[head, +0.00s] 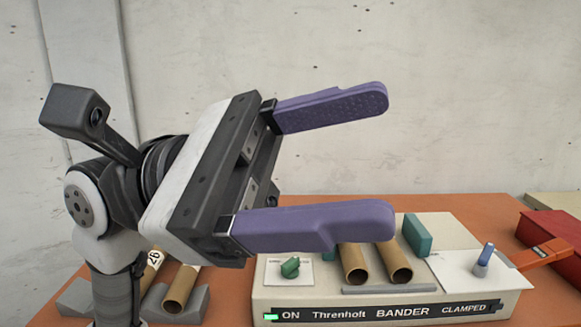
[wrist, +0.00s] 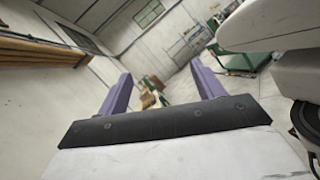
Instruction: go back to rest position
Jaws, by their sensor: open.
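My gripper (head: 382,158) is raised at the left and middle of the head view, in front of the bench and the pale wall. Its two purple fingers are wide apart with nothing between them. In the wrist view the fingers (wrist: 165,92) are also spread and empty. The bander machine (head: 385,311) stands on the orange bench below the gripper. Its front label reads ON, Threnholt BANDER and CLAMPED, with a green light lit at the left. Two cardboard tubes (head: 395,268) lie side by side on the machine, partly hidden behind the lower finger.
A green knob (head: 290,267) and a blue-topped lever (head: 484,259) stand up from the machine. More cardboard tubes (head: 181,290) rest in a grey cradle (head: 195,306) at the lower left. A red box (head: 555,240) is at the right. The space above the bench on the right is clear.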

